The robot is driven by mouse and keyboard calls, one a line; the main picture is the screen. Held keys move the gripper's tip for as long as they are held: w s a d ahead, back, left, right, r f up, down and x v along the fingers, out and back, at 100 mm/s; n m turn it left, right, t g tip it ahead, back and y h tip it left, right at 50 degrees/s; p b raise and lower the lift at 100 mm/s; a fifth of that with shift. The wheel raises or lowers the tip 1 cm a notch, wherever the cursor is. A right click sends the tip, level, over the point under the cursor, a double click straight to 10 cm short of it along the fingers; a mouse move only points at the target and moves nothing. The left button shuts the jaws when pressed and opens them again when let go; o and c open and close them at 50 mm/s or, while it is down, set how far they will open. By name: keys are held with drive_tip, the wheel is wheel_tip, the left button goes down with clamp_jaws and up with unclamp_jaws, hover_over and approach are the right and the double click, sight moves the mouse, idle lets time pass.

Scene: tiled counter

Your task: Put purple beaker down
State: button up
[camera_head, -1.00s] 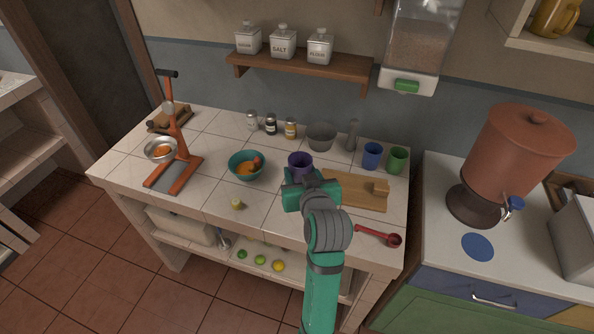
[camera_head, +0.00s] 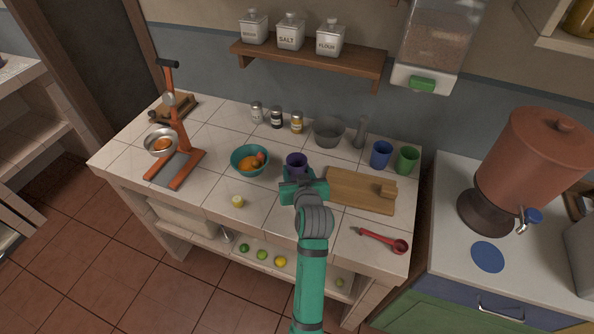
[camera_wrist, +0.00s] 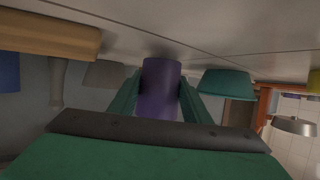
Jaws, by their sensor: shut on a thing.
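The purple beaker (camera_head: 297,161) is between the fingers of my gripper (camera_head: 297,181), just right of the teal bowl on the tiled counter (camera_head: 222,190). In the wrist view the purple beaker (camera_wrist: 160,88) sits between both green fingers of my gripper (camera_wrist: 160,98), which are shut on it. The wrist picture is upside down, and the beaker's base is at or very near the tiles; I cannot tell whether it touches. Its lower part is hidden by my gripper in the head view.
A teal bowl of fruit (camera_head: 249,162) is close on the left, a cutting board (camera_head: 350,190) close on the right. A grey bowl (camera_head: 328,132), blue cup (camera_head: 381,154) and green cup (camera_head: 405,160) stand behind.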

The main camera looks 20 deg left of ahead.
drive_tip(key=shift+s+d+f, duration=0.1)
drive_tip(key=shift+f, duration=0.15)
drive_tip(key=o, duration=1.3)
drive_tip(key=shift+s+r, duration=0.1)
drive_tip(key=shift+r, duration=0.1)
drive_tip(key=v, duration=1.1)
drive_tip(key=shift+s+d+r, duration=0.15)
drive_tip(key=shift+s, duration=0.15)
